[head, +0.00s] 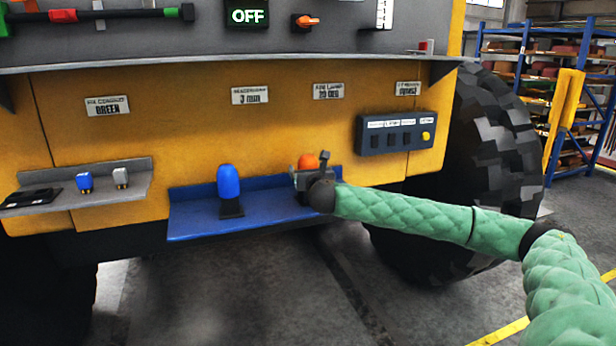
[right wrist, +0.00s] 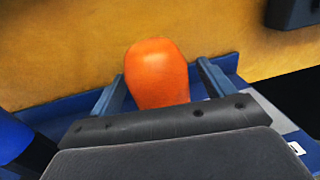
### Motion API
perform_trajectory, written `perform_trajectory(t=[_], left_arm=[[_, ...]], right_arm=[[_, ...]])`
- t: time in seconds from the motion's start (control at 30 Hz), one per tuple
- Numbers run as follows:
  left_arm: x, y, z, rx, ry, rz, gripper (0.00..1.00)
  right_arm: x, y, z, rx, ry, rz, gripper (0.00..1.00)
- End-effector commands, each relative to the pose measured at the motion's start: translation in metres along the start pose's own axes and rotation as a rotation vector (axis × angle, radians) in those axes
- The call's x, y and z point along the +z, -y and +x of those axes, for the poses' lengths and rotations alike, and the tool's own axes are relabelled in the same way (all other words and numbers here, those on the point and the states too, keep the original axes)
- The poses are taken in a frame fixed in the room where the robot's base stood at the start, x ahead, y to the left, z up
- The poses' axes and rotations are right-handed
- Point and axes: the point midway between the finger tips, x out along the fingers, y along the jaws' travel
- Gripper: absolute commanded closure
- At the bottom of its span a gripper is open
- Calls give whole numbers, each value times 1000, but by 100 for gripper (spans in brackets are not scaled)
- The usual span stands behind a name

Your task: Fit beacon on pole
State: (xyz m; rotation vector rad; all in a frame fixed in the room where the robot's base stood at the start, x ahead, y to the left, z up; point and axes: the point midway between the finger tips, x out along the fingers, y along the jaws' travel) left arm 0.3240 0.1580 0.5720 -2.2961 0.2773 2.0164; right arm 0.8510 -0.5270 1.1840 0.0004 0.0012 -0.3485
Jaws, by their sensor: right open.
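An orange beacon (head: 307,160) stands on the right part of the blue shelf (head: 268,214), mostly hidden by my right gripper (head: 314,174) in the head view. In the right wrist view the orange beacon (right wrist: 157,72) is between the two fingers of my right gripper (right wrist: 160,82), one on each side. The gripper is open, with a gap visible beside the beacon. A blue beacon (head: 228,181) stands on a dark base, left of it on the same shelf. I cannot make out a pole. My left gripper is not in view.
A grey shelf (head: 110,197) to the left holds small blue and white pieces and a flat black item. A switch box (head: 396,133) sits on the yellow panel, up and right of the gripper. A big black tyre (head: 490,150) stands behind my right arm.

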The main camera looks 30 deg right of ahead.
Motion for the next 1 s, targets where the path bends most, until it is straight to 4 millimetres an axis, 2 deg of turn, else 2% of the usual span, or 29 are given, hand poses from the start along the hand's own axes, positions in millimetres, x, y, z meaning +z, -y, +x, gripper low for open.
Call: perform_trajectory(t=[0.27, 0.53, 0.9, 0.97, 1.0], left_arm=[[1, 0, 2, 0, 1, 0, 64], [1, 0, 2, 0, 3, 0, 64], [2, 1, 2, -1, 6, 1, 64], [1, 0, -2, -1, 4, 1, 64], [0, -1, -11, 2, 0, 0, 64]], right_arm=[[0, 0, 1, 0, 0, 0, 21], [0, 0, 1, 0, 0, 0, 74], [7, 0, 1, 0, 3, 1, 76], [12, 0, 1, 0, 3, 1, 76], [16, 0, 1, 0, 3, 2, 76]])
